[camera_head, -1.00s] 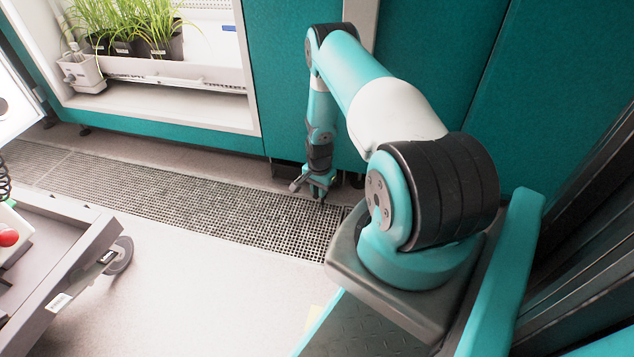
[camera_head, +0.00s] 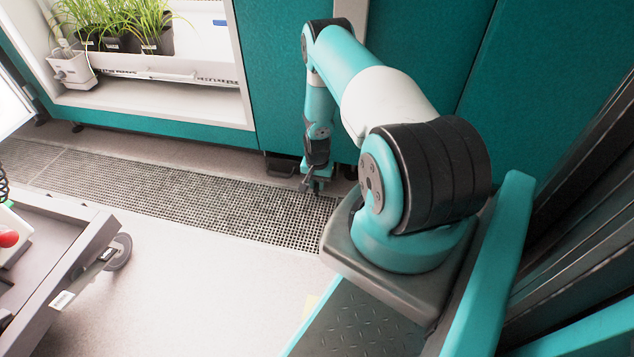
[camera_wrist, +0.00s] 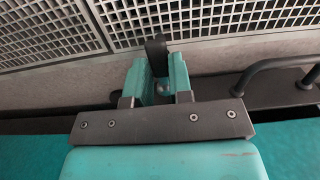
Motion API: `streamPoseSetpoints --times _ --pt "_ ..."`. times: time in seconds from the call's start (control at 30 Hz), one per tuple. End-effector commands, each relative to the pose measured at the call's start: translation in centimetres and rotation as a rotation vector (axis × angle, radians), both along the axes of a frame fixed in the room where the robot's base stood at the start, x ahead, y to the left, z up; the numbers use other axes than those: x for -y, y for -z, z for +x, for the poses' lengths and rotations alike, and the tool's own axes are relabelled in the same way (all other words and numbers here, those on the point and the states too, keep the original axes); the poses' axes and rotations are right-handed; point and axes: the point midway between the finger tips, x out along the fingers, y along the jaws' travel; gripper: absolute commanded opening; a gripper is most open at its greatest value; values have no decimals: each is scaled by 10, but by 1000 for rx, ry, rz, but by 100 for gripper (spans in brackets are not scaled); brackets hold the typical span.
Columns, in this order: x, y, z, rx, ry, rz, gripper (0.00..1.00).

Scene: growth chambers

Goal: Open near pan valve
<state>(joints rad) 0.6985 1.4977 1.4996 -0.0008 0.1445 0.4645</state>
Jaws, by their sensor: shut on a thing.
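My gripper (camera_head: 316,184) is low by the floor, at the foot of the teal chamber wall. In the wrist view its two teal fingers (camera_wrist: 160,80) are shut on a dark lever, which I take to be the near pan valve (camera_wrist: 156,48). The lever's tip stands out past the fingers toward the grating. A small round metal part shows between the fingers below it. The lever's lower part is hidden by the fingers and the gripper body. In the head view the valve is too small to tell apart from the gripper.
A dark pan with a bar handle (camera_wrist: 272,66) lies right of the fingers in the wrist view. A floor grating (camera_head: 200,195) runs along the wall. A grey cart (camera_head: 60,260) stands at left. Potted grass (camera_head: 110,25) sits in the chamber. Pale floor between is clear.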

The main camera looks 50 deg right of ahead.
Motion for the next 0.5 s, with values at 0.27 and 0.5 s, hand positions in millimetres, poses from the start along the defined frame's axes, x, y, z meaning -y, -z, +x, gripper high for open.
streamPoseSetpoints --times 0.27,0.5 --pt "0 0 0 -1 -1 -1 46" --pt "0 0 0 -1 0 -1 46"
